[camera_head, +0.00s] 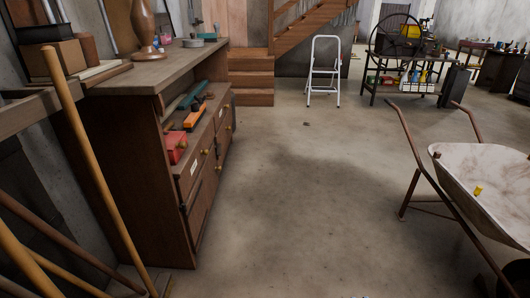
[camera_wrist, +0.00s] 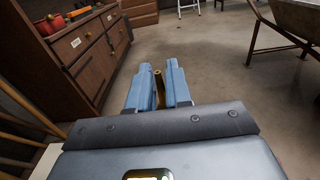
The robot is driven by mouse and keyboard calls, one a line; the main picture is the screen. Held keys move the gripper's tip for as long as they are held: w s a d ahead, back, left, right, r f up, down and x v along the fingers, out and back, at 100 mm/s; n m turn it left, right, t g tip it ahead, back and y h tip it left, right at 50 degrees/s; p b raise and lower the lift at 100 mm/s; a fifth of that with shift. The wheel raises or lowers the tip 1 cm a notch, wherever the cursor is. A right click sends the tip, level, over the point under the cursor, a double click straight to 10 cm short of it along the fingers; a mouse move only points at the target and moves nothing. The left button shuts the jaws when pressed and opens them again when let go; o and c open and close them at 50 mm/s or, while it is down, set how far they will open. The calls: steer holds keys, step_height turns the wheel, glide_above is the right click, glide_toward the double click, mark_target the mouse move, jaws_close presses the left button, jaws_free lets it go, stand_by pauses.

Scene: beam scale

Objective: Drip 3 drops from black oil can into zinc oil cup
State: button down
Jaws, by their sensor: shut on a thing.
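My gripper (camera_wrist: 159,82) shows in the wrist view only, with two blue fingers shut on a narrow brass-coloured thing (camera_wrist: 158,88). It has a rounded top and stands between the fingers; its lower part is hidden, so I cannot tell whether it belongs to the black oil can. I cannot make out a black can body in either view. In the head view, a small grey vessel (camera_head: 194,43) sits on the far end of the wooden workbench (camera_head: 150,70); it is too small to tell whether it is the zinc oil cup.
Long wooden handles (camera_head: 95,170) lean at the left. A wheelbarrow (camera_head: 480,170) stands at the right, a white step ladder (camera_head: 324,70) at the back. The floor between is clear.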

steer(key=r+p, duration=0.4)
steer(key=shift+s+r+p, duration=0.2)
steer(key=shift+s+p, duration=0.1)
steer(key=shift+p, duration=0.1)
steer(key=shift+d, duration=0.1)
